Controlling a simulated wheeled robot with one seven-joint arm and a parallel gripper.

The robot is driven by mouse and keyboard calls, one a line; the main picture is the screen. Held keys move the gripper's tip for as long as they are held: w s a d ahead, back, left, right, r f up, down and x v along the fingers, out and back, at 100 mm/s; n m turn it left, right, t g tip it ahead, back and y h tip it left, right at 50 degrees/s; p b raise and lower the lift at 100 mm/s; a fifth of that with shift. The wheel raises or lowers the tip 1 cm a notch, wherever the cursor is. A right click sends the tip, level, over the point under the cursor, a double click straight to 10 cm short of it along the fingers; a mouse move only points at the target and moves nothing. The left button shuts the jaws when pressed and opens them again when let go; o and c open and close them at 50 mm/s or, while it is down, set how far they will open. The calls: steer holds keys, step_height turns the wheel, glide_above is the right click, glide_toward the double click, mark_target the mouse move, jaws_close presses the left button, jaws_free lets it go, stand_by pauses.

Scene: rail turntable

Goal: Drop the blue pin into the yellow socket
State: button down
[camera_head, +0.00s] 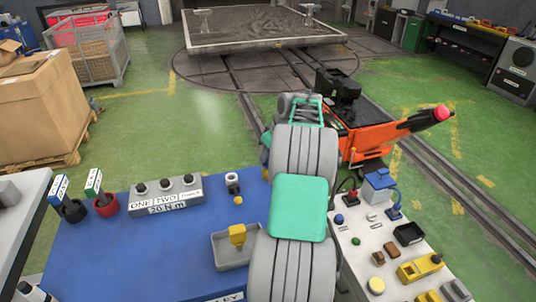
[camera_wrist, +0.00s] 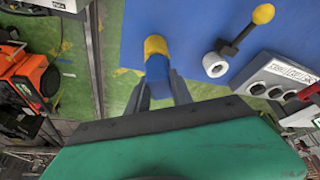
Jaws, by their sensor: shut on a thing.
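A blue pin (camera_wrist: 157,68) is held between the two fingers of my gripper (camera_wrist: 158,92) in the wrist view. A yellow piece (camera_wrist: 155,45) shows at the pin's far end; I cannot tell whether it belongs to the pin or is the socket beyond it. In the head view my arm hides most of the gripper, near the far right part of the blue table (camera_head: 140,240). A yellow piece (camera_head: 237,235) stands in a grey tray (camera_head: 228,262) on that table; I cannot tell whether it is a socket.
A grey button panel (camera_head: 165,192), a small yellow-knobbed lever (camera_head: 239,200), and black and red cups (camera_head: 106,205) stand on the blue table. A white table (camera_head: 385,250) at right holds several small parts. An orange machine (camera_head: 365,138) stands beyond it.

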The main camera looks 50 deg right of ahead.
steer(key=shift+f+b, duration=0.35)
steer(key=shift+f, duration=0.2)
steer(key=c, duration=1.1)
jaws_free()
steer(key=shift+o, duration=0.2)
steer(key=shift+f, duration=0.1)
steer(key=v, duration=0.8)
